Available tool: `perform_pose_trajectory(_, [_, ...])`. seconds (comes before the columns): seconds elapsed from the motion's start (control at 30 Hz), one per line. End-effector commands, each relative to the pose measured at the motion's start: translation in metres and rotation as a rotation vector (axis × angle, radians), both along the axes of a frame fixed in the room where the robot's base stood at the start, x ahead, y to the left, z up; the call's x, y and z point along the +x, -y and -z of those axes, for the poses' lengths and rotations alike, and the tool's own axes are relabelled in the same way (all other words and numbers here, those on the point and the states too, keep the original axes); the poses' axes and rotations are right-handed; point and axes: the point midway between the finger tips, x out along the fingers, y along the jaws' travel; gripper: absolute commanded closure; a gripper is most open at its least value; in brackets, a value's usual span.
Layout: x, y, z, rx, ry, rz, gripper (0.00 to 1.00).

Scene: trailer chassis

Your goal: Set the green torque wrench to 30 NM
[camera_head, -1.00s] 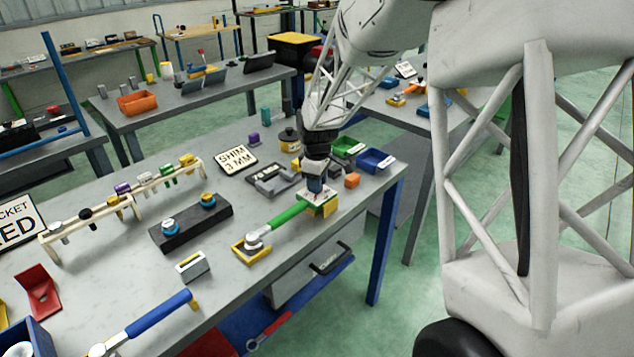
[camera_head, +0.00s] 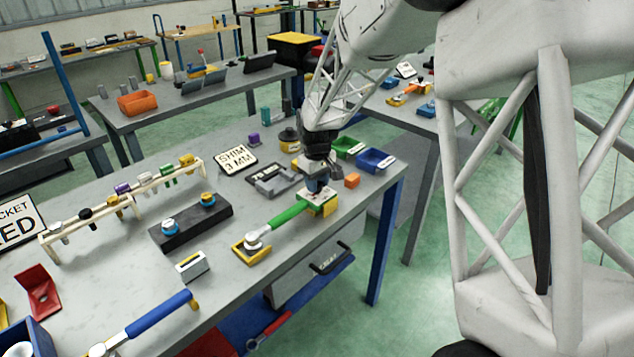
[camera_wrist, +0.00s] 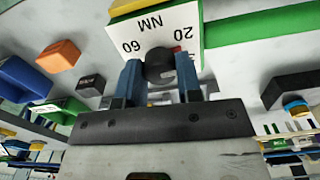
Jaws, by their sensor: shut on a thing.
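The green torque wrench (camera_head: 288,216) lies on the near table, its head in a yellow holder at left and its handle end at a yellow block with a white dial plate (camera_head: 316,198). In the wrist view the plate (camera_wrist: 143,33) shows upside down, with "60", "20" and "NM" readable. A dark round knob (camera_wrist: 159,66) stands on it, with a small red mark beside it toward the "20" side. My gripper (camera_wrist: 160,78) has its two blue fingers shut on the knob, one on each side. The fingers hide part of the scale.
A blue-handled wrench (camera_head: 155,315) lies at the table's front left. An orange block (camera_head: 352,180), a green bin (camera_head: 347,147) and a blue bin (camera_head: 375,160) stand close to my gripper.

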Motion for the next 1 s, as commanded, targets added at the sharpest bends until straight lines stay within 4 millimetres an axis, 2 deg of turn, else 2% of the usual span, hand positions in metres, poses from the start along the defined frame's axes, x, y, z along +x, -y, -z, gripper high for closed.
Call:
perform_pose_trajectory(0.5, [-0.0002, 0.0001, 0.0002, 0.0, -0.001, 0.44, 0.91])
perform_pose_trajectory(0.73, [0.0002, -0.0002, -0.0002, -0.001, -0.001, 0.541, 0.91])
perform_pose_trajectory(1.0, [0.0004, -0.0002, -0.0004, -0.001, 0.0, 0.574, 0.91])
